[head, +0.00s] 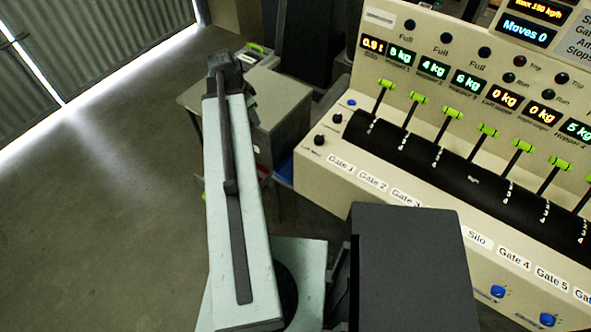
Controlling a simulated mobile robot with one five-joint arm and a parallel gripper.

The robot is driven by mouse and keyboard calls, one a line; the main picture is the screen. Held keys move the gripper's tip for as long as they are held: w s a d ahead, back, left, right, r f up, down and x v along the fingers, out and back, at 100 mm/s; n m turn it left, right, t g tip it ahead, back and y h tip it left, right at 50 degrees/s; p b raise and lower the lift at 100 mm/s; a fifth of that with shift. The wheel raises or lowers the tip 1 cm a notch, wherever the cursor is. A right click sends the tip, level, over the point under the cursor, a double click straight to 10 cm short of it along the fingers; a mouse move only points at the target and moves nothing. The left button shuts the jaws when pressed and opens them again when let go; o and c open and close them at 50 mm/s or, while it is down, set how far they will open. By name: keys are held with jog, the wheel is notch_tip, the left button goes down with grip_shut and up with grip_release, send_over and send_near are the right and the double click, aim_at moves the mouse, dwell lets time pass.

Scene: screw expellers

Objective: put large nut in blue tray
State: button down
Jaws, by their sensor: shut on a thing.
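My pale arm link runs up the middle of the head view and ends in a dark joint. My gripper's fingers do not show; they are hidden beyond the arm. No large nut can be made out. A small patch of blue (285,168) shows low between the grey table and the control panel; I cannot tell if it is the blue tray.
A grey table (283,100) stands behind my arm, with a small green-edged item (262,49) at its far side. A cream control panel (400,165) with green-handled levers fills the right. Open concrete floor (110,210) lies at left, beside a corrugated door (95,45).

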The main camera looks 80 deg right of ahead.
jog(key=s+d+f+n+b, duration=0.25)
jog(key=s+f+b, duration=0.35)
jog(key=s, duration=0.5)
jog(key=b, duration=2.7)
send_near(289, 174)
jog(key=shift+h, duration=0.3)
jog(key=x, duration=0.6)
jog(key=shift+s+a+f, duration=0.1)
jog(key=shift+a+f, duration=0.2)
jog(key=shift+f, duration=0.05)
jog(key=shift+r, duration=0.25)
jog(key=shift+f, duration=0.15)
jog(key=c, duration=1)
grip_release()
jog(key=shift+o, duration=0.2)
